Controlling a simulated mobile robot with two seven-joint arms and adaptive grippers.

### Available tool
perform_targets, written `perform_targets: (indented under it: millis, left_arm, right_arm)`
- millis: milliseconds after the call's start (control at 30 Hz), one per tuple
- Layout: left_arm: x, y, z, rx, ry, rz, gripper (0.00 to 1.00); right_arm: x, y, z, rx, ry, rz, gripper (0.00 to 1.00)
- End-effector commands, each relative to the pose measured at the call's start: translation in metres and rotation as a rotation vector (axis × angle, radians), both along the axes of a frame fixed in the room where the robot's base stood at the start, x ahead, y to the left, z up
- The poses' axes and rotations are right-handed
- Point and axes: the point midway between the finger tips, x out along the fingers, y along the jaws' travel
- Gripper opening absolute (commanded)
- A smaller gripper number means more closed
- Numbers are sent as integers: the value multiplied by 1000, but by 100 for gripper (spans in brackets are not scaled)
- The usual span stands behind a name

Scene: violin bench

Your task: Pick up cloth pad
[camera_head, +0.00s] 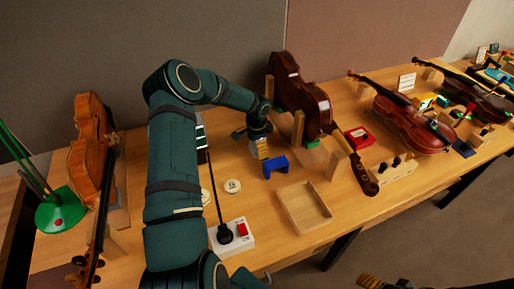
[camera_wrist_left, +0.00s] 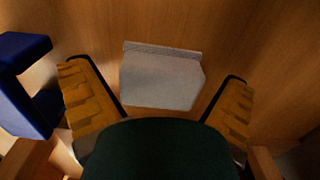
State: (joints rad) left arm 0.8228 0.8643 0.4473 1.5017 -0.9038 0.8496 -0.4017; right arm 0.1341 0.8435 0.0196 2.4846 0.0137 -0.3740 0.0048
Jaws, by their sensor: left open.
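A pale grey cloth pad (camera_wrist_left: 160,80) lies on the wooden bench in the left wrist view, with a ribbed strip along its far edge. My left gripper (camera_wrist_left: 157,88) is open, with one yellow finger on each side of the pad and gaps between fingers and pad. In the head view my left gripper (camera_head: 262,150) points down at the bench beside the blue bracket; the pad cannot be made out there. My right gripper (camera_head: 372,283) shows only as yellow finger parts at the bottom edge; its opening cannot be judged.
The blue bracket (camera_head: 276,166) stands close to my left gripper, also in the left wrist view (camera_wrist_left: 24,85). An empty wooden tray (camera_head: 290,208) is nearer the front. A brown violin (camera_head: 300,97) stands upright behind. A red box (camera_head: 360,138) is to the right.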

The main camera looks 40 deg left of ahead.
Motion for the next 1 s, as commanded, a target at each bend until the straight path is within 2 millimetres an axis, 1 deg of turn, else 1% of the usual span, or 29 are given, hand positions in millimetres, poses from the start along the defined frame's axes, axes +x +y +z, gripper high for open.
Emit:
perform_targets:
  millis: [67, 100, 167, 200, 233, 267, 300, 667, 767, 1000]
  left_arm:
    - [0, 0, 0, 0, 0, 0, 100]
    - [0, 0, 0, 0, 0, 0, 86]
    - [0, 0, 0, 0, 0, 0, 65]
    - [0, 0, 0, 0, 0, 0, 51]
    - [0, 0, 0, 0, 0, 0, 43]
    - [0, 0, 0, 0, 0, 0, 41]
    - [0, 0, 0, 0, 0, 0, 39]
    - [0, 0, 3, 0, 0, 0, 39]
    - [1, 0, 13, 2, -1, -1, 39]
    - [1, 0, 59, 2, -2, 0, 39]
  right_arm:
    - [0, 0, 0, 0, 0, 0, 76]
    - [0, 0, 0, 0, 0, 0, 76]
    - [0, 0, 0, 0, 0, 0, 76]
    - [0, 0, 0, 0, 0, 0, 76]
    - [0, 0, 0, 0, 0, 0, 76]
    - [0, 0, 0, 0, 0, 0, 76]
    - [0, 0, 0, 0, 0, 0, 76]
    - [0, 0, 0, 0, 0, 0, 76]
    - [0, 0, 1, 0, 0, 0, 76]
    - [0, 0, 3, 1, 0, 0, 76]
